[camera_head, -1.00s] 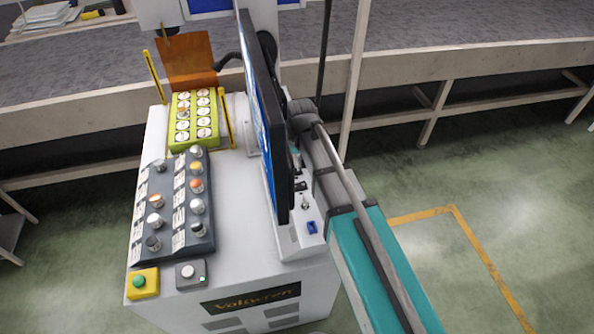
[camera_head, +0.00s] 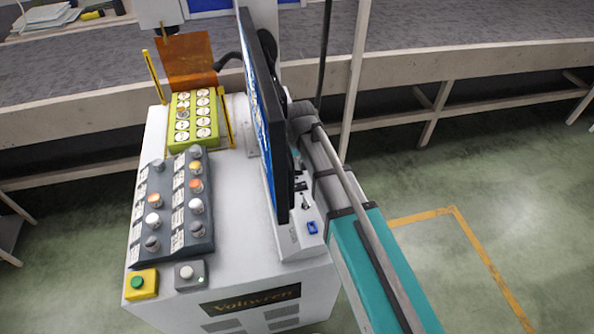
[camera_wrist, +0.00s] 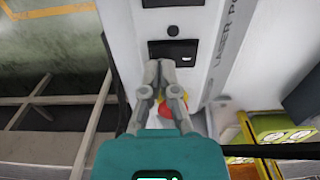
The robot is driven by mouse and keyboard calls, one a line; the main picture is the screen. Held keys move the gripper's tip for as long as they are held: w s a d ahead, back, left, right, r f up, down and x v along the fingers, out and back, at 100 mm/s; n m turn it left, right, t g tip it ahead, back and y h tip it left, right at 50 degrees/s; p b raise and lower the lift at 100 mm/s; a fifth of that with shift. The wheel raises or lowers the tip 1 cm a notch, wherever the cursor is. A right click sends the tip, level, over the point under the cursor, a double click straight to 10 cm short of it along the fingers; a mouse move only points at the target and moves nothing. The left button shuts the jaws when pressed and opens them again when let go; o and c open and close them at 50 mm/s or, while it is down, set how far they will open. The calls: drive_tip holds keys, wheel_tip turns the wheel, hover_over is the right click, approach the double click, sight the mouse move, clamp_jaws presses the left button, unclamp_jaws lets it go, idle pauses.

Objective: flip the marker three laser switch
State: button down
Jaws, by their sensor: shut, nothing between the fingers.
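A white panel lettered "LASER PO..." (camera_wrist: 226,38) fills the upper middle of the wrist view. A black rocker switch (camera_wrist: 182,50) in a dark frame is set in it, just beyond my fingertips. My gripper (camera_wrist: 160,65) is shut and empty, its tips close to the near edge of that switch; I cannot tell whether they touch it. A red and yellow round part (camera_wrist: 172,112) is partly hidden behind my fingers. In the head view, the monitor hides part of the white switch panel (camera_head: 290,240) and the gripper tips are not clear.
The monitor (camera_head: 262,120) stands upright beside my arm. A dark button box (camera_head: 172,215), a yellow-green button box (camera_head: 180,140) and an orange shield (camera_head: 186,60) are on the white cabinet (camera_head: 225,190). A grey-topped conveyor (camera_head: 450,60) runs behind. Floor at right is open.

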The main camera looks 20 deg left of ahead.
drive_tip(key=shift+f+b, duration=0.3)
drive_tip(key=shift+f, duration=0.05)
drive_tip(key=shift+r, duration=0.1)
idle(0.3)
drive_tip(key=shift+r+p, duration=3.45)
drive_tip(key=shift+p, duration=0.15)
